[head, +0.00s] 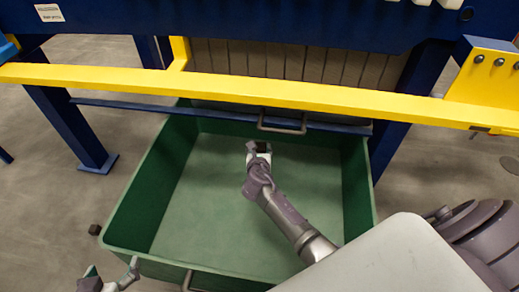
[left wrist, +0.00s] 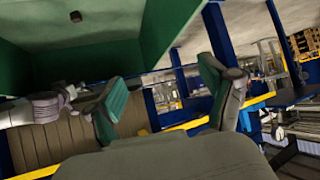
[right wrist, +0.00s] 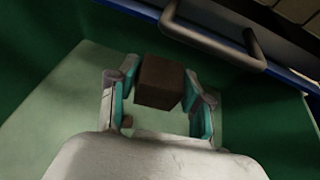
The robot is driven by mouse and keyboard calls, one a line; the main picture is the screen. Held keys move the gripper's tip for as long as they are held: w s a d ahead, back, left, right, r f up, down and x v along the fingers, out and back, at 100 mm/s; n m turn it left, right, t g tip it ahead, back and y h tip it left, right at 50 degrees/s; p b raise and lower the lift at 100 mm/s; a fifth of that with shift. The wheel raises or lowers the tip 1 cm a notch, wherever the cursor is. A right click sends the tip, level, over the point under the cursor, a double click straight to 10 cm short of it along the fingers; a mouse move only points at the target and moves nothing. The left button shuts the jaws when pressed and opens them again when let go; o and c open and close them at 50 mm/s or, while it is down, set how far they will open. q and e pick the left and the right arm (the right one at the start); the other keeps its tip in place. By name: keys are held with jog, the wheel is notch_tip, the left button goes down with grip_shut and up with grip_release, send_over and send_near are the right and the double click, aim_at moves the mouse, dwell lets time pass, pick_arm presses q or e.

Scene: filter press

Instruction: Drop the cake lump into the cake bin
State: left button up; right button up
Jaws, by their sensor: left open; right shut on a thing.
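The cake lump, a dark brown cube, sits between the fingers of my right gripper (right wrist: 160,95); its brown face (right wrist: 158,82) shows clearly in the right wrist view. In the head view my right gripper (head: 258,150) is over the inside of the green cake bin (head: 120,222), towards its far side, and the lump shows as a dark patch at the fingertips. The gripper is shut on it. My left gripper (head: 112,280) is open and empty by the bin's near left corner; its spread fingers also show in the left wrist view (left wrist: 170,100).
A small dark cube (head: 95,229) lies on the floor left of the bin. The yellow beam (head: 230,88) and blue press frame (head: 280,20) cross above the bin's far side. A handle (head: 282,126) is on the far rim.

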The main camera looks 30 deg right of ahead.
jog(key=shift+f+b, duration=0.65)
jog(key=shift+b, duration=0.1)
pick_arm(q)
jog(key=w+d+r+t+h+b, duration=0.1)
jog(key=w+r+t, duration=0.1)
jog(key=r+t, duration=0.25)
jog(key=w+d+r+t+h, duration=0.1)
jog(key=w+d+r+t, duration=0.15)
jog(key=r, duration=0.25)
pick_arm(e)
jog(key=shift+f, duration=0.5)
jog(key=shift+f+b, duration=0.5)
jog(key=shift+b, duration=0.2)
pick_arm(q)
jog(key=s+r+t+h+b, duration=0.1)
jog(key=s+r+t+h, duration=0.1)
jog(key=r+t, duration=0.5)
notch_tip(320, 180, up, 4)
jog(key=shift+s+r+m+t+h, duration=0.15)
jog(key=shift+s+m+t+h, duration=0.2)
jog(key=shift+s, duration=0.3)
pick_arm(e)
jog(key=shift+f, duration=0.55)
jog(key=o, duration=1.3)
jog(key=shift+c, duration=0.2)
